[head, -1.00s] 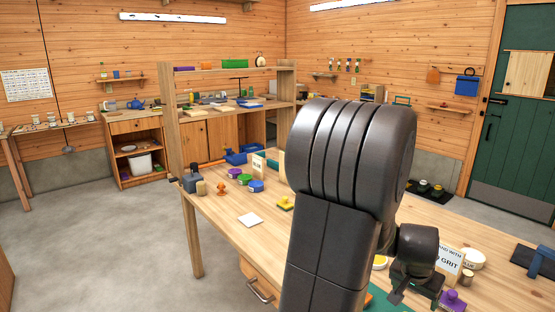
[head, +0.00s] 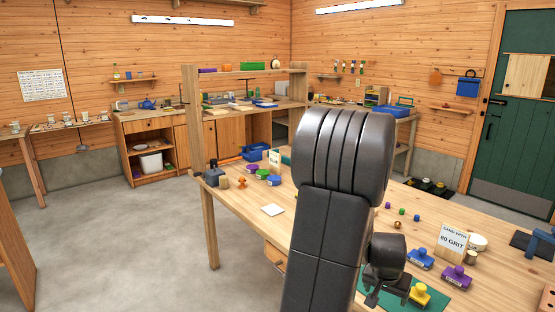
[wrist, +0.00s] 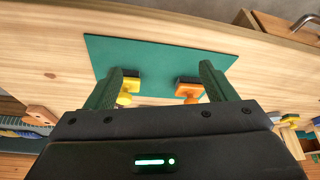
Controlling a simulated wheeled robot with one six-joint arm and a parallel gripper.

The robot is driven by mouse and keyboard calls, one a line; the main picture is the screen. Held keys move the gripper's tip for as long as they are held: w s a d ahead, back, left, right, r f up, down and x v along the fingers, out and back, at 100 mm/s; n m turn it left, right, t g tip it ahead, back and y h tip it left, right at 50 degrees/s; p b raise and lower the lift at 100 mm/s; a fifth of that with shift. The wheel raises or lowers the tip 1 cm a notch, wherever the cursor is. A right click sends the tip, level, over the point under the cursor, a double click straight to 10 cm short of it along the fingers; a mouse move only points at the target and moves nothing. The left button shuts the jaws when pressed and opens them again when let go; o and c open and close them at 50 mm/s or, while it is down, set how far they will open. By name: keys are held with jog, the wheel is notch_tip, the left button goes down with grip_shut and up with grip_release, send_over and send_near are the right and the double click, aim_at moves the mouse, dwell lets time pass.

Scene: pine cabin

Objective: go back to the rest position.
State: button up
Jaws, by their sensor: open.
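My gripper (head: 385,296) is open above the near right part of the workbench; in the wrist view its two green fingers (wrist: 160,78) stand wide apart with nothing between them in their grasp. Below it lies a green mat (wrist: 165,50), which also shows at the bench's front in the head view (head: 440,301). A yellow-handled block (wrist: 128,88) and an orange-handled block (wrist: 189,90) appear near the fingertips in the wrist view. My dark arm covers the middle of the head view and hides part of the bench.
The floor at left is clear.

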jog(key=w+a+f+n+y+p, duration=0.1)
jog(key=w+a+f+n, duration=0.3)
jog(key=a, duration=0.7)
jog(key=shift+w+a+f+t+p, duration=0.25)
jog(key=shift+w+f+t+p, duration=0.2)
jog(key=shift+w+f, duration=0.6)
jog(key=shift+w+r, duration=0.1)
jog(key=shift+r, duration=0.2)
